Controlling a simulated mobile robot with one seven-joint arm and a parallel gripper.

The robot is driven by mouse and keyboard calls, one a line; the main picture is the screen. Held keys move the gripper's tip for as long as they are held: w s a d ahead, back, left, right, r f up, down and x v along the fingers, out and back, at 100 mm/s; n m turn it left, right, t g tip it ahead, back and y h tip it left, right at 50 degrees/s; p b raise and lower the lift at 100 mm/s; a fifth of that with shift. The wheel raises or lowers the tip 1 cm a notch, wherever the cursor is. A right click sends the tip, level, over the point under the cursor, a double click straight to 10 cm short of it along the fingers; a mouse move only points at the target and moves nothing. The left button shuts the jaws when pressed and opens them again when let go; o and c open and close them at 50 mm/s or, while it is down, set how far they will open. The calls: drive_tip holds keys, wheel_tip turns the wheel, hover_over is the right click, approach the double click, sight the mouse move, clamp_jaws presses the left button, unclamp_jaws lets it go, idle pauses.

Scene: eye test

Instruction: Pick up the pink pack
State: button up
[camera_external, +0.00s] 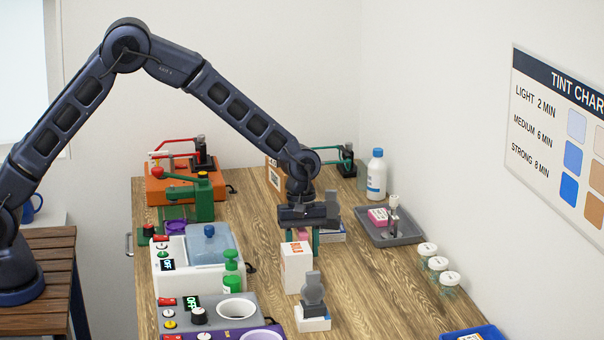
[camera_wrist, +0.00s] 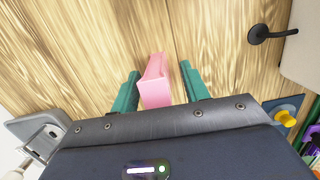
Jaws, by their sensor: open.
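The pink pack (camera_wrist: 155,82) is upright on the wood table in the wrist view, between the two teal fingers of my gripper (camera_wrist: 160,70). The fingers are open, with a gap to the pack on the right; on the left they are close, and I cannot tell if they touch. In the external view my gripper (camera_external: 303,241) points down over the table. A small bit of the pink pack (camera_external: 303,234) shows between the fingers, its lower part hidden behind a white box. Another pink-and-white block (camera_external: 378,216) lies in the grey tray.
The white box (camera_external: 296,268) stands just in front of my gripper. A grey stamp-like thing (camera_external: 313,294) on a white block is nearer the camera. The grey tray (camera_external: 408,238) and a white bottle (camera_external: 376,174) are to the right. Machines line the left side. Bare wood lies right of the white box.

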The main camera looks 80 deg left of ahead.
clamp_jaws()
